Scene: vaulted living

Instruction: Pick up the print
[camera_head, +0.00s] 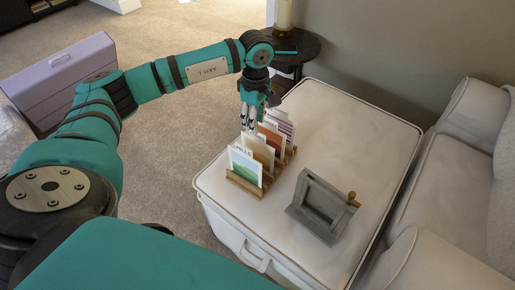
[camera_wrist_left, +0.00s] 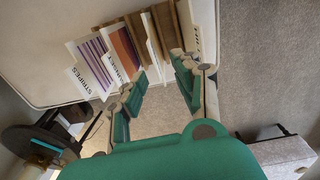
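Several prints stand upright in a slotted wooden rack (camera_head: 242,185) on the white cushioned top of a trunk-like ottoman. The front one is a green and white print (camera_head: 245,165); an orange-brown print (camera_head: 271,139) and a striped print (camera_head: 281,122) stand farther back. My left gripper (camera_head: 250,126) is above the rack's left side, fingers pointing down. Contact with the prints cannot be told. My right gripper is out of view.
A grey frame-like stand (camera_head: 325,206) with a brass knob sits right of the rack on the ottoman (camera_head: 350,130). A dark round side table (camera_head: 298,45) with a candle (camera_head: 284,14) stands behind. A pale sofa (camera_head: 455,190) is at right, a lilac case (camera_head: 60,80) at left.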

